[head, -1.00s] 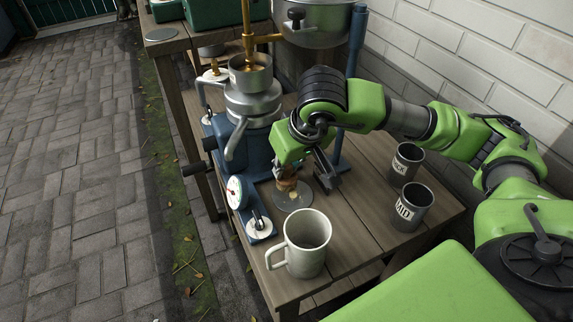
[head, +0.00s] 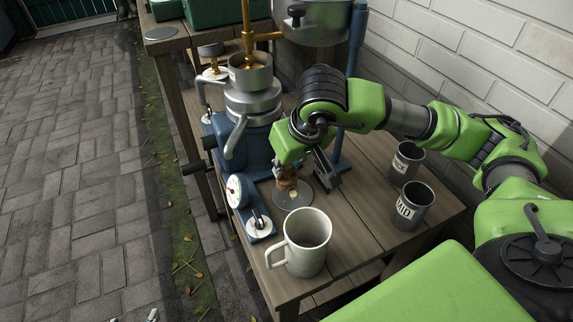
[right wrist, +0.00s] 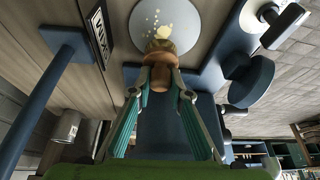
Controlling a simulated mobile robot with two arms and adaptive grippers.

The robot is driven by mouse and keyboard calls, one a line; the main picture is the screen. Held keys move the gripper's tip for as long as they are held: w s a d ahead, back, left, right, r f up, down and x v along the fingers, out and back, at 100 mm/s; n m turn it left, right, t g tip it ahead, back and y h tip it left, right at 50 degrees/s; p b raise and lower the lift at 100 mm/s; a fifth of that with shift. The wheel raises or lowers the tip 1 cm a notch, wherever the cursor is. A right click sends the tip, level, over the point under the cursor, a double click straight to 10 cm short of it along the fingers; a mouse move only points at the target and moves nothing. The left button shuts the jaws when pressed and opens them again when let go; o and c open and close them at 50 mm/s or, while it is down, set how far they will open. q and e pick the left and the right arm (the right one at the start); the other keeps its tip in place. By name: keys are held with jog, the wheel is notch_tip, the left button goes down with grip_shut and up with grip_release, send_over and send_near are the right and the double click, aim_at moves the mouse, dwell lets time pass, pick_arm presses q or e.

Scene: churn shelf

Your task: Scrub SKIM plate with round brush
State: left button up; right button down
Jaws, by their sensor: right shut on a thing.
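A round grey plate (head: 296,198) lies flat on the wooden table, in front of the blue machine. In the right wrist view the plate (right wrist: 178,22) carries pale yellow specks and a larger yellow lump. My right gripper (head: 303,177) is above the plate's back edge, shut on the brown round brush (head: 286,184). In the right wrist view the brush (right wrist: 158,65) is between the fingertips, its head at the plate; its contact face is hidden. A label (right wrist: 98,36) beside the plate shows only partly, its word hard to read.
A white mug (head: 306,243) stands just in front of the plate. Two dark labelled cups (head: 412,207) stand to the right. The blue and silver machine (head: 250,105) with a dial (head: 236,190) is close on the left. A blue post (head: 352,60) rises behind the gripper.

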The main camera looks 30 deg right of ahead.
jog(key=shift+s+f+b, duration=0.1)
jog(key=shift+s+b, duration=0.3)
jog(key=shift+s, duration=0.6)
jog(key=shift+s+a+b, duration=0.1)
jog(key=shift+s+b, duration=0.3)
jog(key=shift+s, duration=0.7)
jog(key=shift+s+b, duration=0.35)
jog(key=shift+s, duration=0.85)
pick_arm(q)
jog(key=shift+w+d+r+t+h, duration=1.1)
jog(key=shift+w+d+r+t, duration=0.75)
jog(key=shift+w+r+t, duration=2.8)
pick_arm(e)
jog(key=shift+a, duration=0.1)
jog(key=shift+b, duration=0.45)
jog(key=shift+w+b, duration=0.45)
jog(key=shift+w, duration=0.5)
jog(key=shift+w+b, duration=0.4)
jog(key=shift+w, duration=0.8)
pick_arm(q)
notch_tip(320, 180, up, 16)
jog(key=s+d+t+h, duration=0.1)
jog(key=s+t+h, duration=0.1)
jog(key=t, duration=0.3)
jog(key=shift+d+r+m+h+b, duration=0.15)
jog(key=shift+d+m+h+b, duration=0.15)
jog(key=shift+m+b, duration=0.1)
pick_arm(e)
jog(key=shift+w+d, duration=0.2)
jog(key=shift+w, duration=0.9)
